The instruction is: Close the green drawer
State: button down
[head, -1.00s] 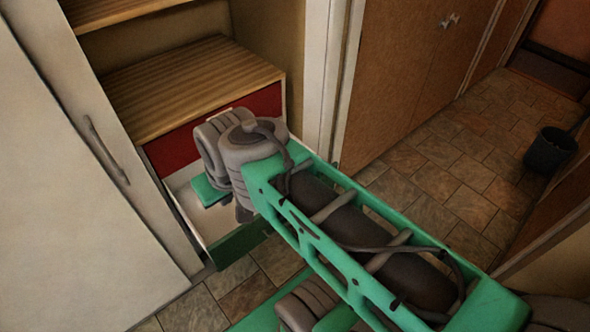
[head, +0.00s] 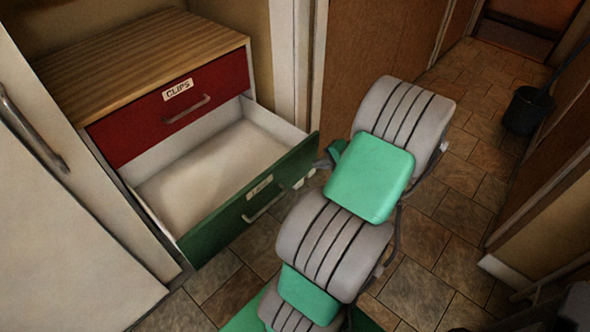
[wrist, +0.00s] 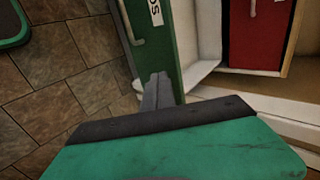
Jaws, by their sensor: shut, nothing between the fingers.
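The green drawer (head: 225,222) stands pulled out and empty below the red drawer in the head view. Its green front carries a pale label and a bar handle (head: 264,207). In the wrist view the green front (wrist: 177,35) runs up from the fingers, with its handle (wrist: 128,25) at the left. My gripper (wrist: 160,78) is shut and empty, its fingertips at the drawer front near one end. Whether they touch it I cannot tell. In the head view my arm hides most of the gripper, by the front's right end.
The red drawer (head: 170,110), labelled CLIPS, is shut under a wooden top (head: 140,62). A pale cabinet door (head: 60,220) stands at the left. Brown doors and a dark bucket (head: 528,110) are at the right. Tiled floor (head: 440,220) lies open between.

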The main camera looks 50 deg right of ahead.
jog(key=x, duration=0.4)
jog(key=w+r+x, duration=0.1)
jog(key=x, duration=0.7)
jog(key=shift+w+r, duration=0.2)
jog(key=shift+w, duration=0.05)
jog(key=shift+w+d, duration=0.1)
jog(key=shift+w, duration=0.35)
